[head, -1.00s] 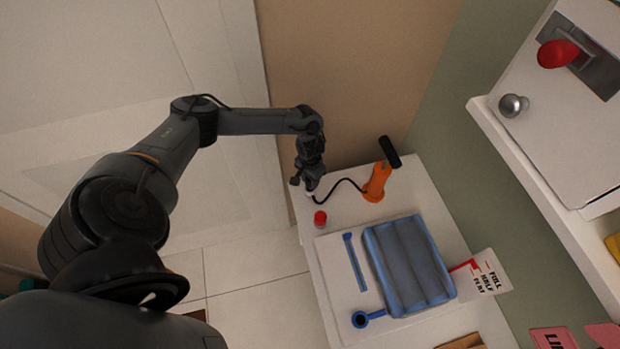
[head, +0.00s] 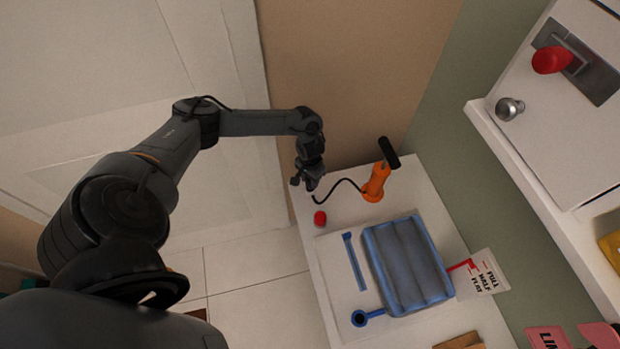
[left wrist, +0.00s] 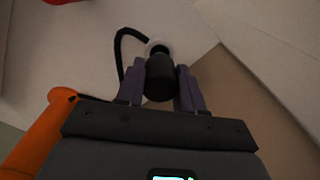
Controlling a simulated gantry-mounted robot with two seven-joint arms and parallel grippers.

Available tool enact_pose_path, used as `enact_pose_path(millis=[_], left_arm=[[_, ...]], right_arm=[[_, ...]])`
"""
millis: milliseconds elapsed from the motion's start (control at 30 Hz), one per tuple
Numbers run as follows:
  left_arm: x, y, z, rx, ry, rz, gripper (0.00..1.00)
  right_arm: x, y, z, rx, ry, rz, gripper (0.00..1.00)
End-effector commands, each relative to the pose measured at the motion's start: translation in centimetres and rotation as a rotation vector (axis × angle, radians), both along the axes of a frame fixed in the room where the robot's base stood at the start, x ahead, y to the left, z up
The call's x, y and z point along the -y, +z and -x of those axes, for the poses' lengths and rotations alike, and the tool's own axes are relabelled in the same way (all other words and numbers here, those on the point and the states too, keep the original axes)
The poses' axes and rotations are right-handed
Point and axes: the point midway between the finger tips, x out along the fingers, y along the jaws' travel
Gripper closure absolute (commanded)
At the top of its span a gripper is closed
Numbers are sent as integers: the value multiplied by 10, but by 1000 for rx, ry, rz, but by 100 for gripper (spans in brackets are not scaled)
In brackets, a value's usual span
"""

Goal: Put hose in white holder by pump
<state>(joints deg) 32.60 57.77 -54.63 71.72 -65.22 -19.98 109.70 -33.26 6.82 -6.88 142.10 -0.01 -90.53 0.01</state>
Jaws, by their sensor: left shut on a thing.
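The orange pump (head: 376,184) with a black handle stands on the white surface by the wall. Its thin black hose (head: 345,181) curves left to my left gripper (head: 309,186). In the left wrist view, my left gripper (left wrist: 160,82) is shut on the dark, cylindrical hose end (left wrist: 160,78). A white ring-shaped piece, apparently the white holder (left wrist: 155,46), shows just beyond the hose end. I cannot tell whether the end is inside it or only in front of it. In the head view the gripper hides the holder. The pump's orange body (left wrist: 42,128) also shows at left. My right gripper is not in view.
A red knob (head: 320,218) stands close to my left gripper. A blue ribbed cushion (head: 407,265) and blue parts lie on the white board (head: 333,258). A wall rises close behind the pump. A white shelf (head: 540,185) is at the right.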

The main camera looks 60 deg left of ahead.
Motion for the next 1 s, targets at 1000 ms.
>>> enact_pose_path(millis=[1000], left_arm=[[1,0,0,-1,0,1,100]], right_arm=[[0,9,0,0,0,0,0]])
